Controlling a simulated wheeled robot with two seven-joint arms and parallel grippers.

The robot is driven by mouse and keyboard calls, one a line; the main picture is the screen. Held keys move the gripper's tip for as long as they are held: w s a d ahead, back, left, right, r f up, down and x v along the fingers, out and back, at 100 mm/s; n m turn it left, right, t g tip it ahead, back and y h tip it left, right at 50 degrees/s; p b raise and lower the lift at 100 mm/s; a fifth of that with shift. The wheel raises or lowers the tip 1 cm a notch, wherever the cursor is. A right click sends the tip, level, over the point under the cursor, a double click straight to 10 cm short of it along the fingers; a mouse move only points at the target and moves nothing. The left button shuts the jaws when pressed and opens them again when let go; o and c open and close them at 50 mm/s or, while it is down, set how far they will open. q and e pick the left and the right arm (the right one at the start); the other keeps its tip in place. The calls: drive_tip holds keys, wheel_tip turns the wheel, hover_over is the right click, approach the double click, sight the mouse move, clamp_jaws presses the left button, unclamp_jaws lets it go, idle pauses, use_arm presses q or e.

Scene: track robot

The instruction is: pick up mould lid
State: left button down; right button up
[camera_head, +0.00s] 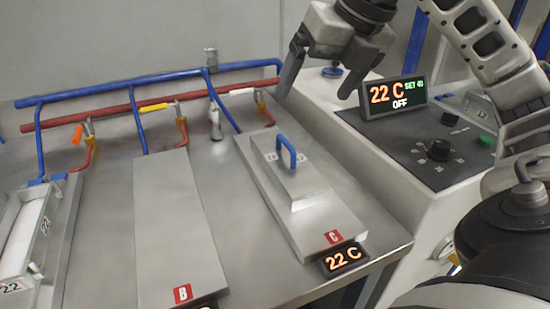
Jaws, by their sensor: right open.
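The mould lid (300,186) is a small grey metal plate with a blue arched handle (286,151). It rests on top of the long metal plate marked C (318,218), on the right part of the steel table. My right gripper (317,91) is open and empty. In the picture it is above and a little right of the handle, apart from it, with its fingers pointing down. My left gripper is not in view.
A plate marked B (167,230) lies left of C. An open mould (50,230) with white contents stands at the far left. Blue and red pipes (150,88) with valves run along the back. A control box (425,150) with dials and a display (392,95) stands right.

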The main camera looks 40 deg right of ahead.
drive_tip(key=b, duration=0.2)
approach(282, 152)
drive_tip(key=x, duration=0.3)
drive_tip(key=shift+w+d+r, duration=0.1)
drive_tip(key=shift+w+d, duration=0.1)
drive_tip(key=x, duration=0.3)
drive_tip(key=b+x, duration=0.1)
drive_tip(key=shift+s+a+f, duration=0.1)
drive_tip(key=shift+a+f, duration=0.2)
drive_tip(key=shift+f, duration=0.45)
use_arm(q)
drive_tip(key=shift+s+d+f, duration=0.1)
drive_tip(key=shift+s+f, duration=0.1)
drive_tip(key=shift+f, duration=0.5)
use_arm(e)
drive_tip(key=shift+c, duration=0.3)
drive_tip(key=c, duration=1.3)
drive_tip(key=shift+o, duration=0.2)
drive_tip(key=shift+r, duration=0.1)
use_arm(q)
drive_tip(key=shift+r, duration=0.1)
